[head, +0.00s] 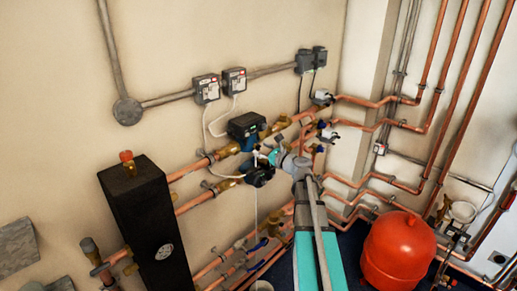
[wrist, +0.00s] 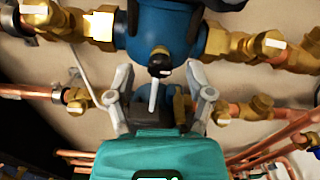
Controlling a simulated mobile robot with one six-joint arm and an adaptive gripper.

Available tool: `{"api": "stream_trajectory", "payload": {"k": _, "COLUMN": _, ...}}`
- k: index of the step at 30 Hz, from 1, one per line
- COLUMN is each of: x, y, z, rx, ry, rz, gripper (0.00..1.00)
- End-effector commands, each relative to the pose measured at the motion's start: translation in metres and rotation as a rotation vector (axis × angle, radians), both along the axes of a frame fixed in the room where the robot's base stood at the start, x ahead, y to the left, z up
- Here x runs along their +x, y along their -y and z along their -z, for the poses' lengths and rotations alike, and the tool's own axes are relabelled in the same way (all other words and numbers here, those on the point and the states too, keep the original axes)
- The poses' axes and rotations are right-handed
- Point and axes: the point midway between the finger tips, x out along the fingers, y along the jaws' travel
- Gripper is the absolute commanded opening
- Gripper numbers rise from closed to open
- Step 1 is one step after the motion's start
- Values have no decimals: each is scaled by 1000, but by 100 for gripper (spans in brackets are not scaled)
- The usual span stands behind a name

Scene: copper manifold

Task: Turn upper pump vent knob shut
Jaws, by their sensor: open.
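The upper pump (head: 246,128) is blue with a dark box on top, mounted on the wall pipes. In the wrist view the blue pump body (wrist: 155,30) fills the top middle. On its front is a small black knob (wrist: 160,62) with a white mark; a white, stick-like piece (wrist: 153,95) extends down below it. My gripper (wrist: 158,78) has its two grey fingers spread to either side of the knob, with a gap on both sides. Contact is not visible. In the head view my gripper (head: 278,156) is by the pumps and partly hides the lower pump (head: 260,173).
Copper pipes (head: 203,163) and brass valves (wrist: 250,46) flank the pumps closely. A black box-shaped unit (head: 145,215) stands to the left. A red tank (head: 398,250) stands on the floor at right. White cables (head: 222,120) hang from wall boxes (head: 207,88).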

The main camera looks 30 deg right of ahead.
Motion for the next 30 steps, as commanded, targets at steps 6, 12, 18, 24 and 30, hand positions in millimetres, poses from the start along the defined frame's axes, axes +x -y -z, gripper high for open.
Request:
{"api": "stream_trajectory", "payload": {"k": 6, "x": 16, "y": -5, "z": 0, "rx": 0, "ry": 0, "rz": 0, "gripper": 68}}
{"api": "stream_trajectory", "payload": {"k": 12, "x": 18, "y": -7, "z": 0, "rx": 0, "ry": 0, "rz": 0, "gripper": 68}}
{"api": "stream_trajectory", "payload": {"k": 18, "x": 18, "y": -7, "z": 0, "rx": 0, "ry": 0, "rz": 0, "gripper": 64}}
{"api": "stream_trajectory", "payload": {"k": 24, "x": 18, "y": -7, "z": 0, "rx": 0, "ry": 0, "rz": 0, "gripper": 27}}
{"api": "stream_trajectory", "payload": {"k": 30, "x": 18, "y": -7, "z": 0, "rx": 0, "ry": 0, "rz": 0, "gripper": 0}}
